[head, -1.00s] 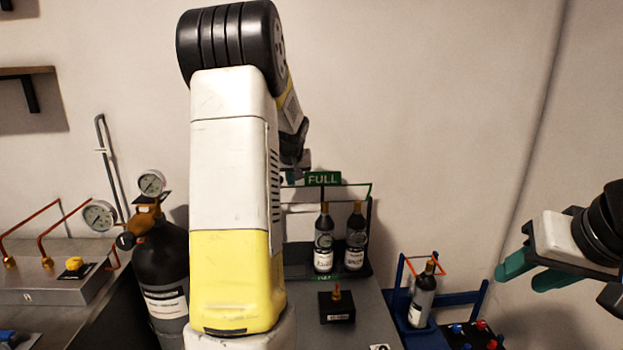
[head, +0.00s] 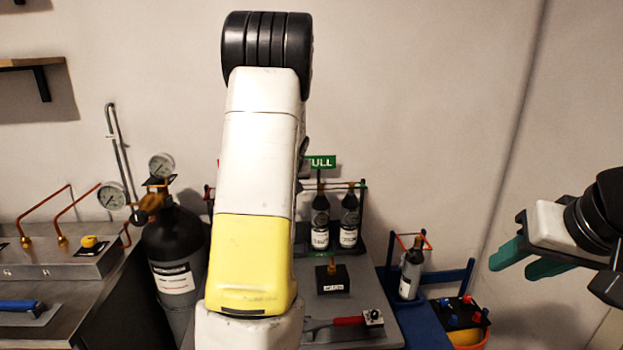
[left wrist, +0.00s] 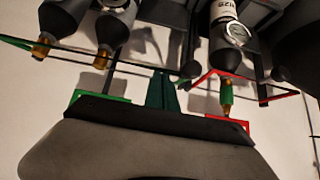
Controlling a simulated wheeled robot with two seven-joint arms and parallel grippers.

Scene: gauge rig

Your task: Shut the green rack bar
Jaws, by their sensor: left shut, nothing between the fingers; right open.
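The green rack bar (head: 362,184) belongs to the rack under the green FULL sign (head: 322,161). In the head view it runs at about the height of the tops of two dark bottles (head: 320,218); my left arm hides its left part. In the left wrist view the green bar (left wrist: 18,43) runs past the brass bottle tops. I cannot tell whether it is fully shut. My left gripper (left wrist: 162,90) is shut and empty, near the rack between the green and red sides; the arm hides it in the head view. My right gripper (head: 522,262) is open and empty at the right, far from the rack.
A red bar (left wrist: 238,82) stands beside the rack's green side. A black block with a brass fitting (head: 332,278) and a red-handled tool (head: 347,321) are on the table. A large black cylinder (head: 174,250) stands left of my arm. A blue stand (head: 452,275) is at the right.

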